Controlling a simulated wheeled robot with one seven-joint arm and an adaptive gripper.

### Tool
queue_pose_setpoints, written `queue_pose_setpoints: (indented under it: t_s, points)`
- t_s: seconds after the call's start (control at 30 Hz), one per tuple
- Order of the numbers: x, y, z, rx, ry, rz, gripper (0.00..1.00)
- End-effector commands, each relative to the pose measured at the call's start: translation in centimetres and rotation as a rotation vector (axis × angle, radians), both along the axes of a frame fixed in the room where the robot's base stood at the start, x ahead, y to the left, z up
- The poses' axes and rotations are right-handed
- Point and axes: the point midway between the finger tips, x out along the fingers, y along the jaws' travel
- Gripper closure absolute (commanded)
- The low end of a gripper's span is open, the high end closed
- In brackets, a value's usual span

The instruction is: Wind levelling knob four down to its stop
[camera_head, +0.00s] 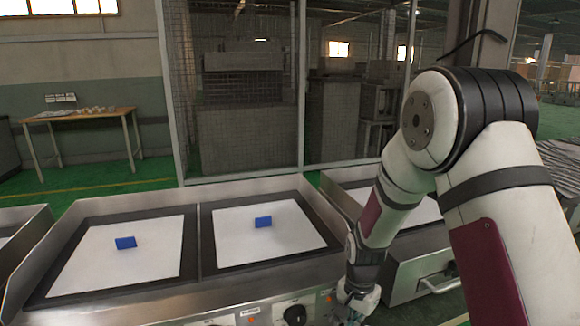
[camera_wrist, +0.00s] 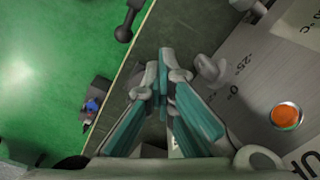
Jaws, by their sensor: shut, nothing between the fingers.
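My gripper shows at the bottom of the head view (camera_head: 352,303), at the front panel of the heating unit (camera_head: 150,294). In the wrist view my gripper (camera_wrist: 163,78) has its teal-lined fingers shut at the tips, with nothing between them. A dark knob-like part on a short stem (camera_wrist: 124,34) is up and left of the fingertips, apart from them. A grey rounded part (camera_wrist: 212,71) is just right of the fingertips; I cannot tell if they touch.
The panel carries a black dial (camera_head: 295,315) and an orange button (camera_wrist: 286,116), near printed degree marks. Blue blocks (camera_head: 125,243) and (camera_head: 263,222) lie on the white plates. Another metal unit (camera_head: 413,272) stands behind my arm. Green floor (camera_wrist: 50,80) is open at left in the wrist view.

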Motion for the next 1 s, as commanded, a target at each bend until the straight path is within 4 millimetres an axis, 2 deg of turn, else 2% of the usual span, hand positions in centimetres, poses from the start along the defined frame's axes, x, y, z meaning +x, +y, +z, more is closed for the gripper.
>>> queue_pose_setpoints:
  t_s: [0.03,1.0]
  points:
    - [-0.7,-0.9,-0.9,-0.010,0.022,-0.011,1.00]
    - [-2.1,-2.4,-0.9,-0.011,0.027,-0.013,1.00]
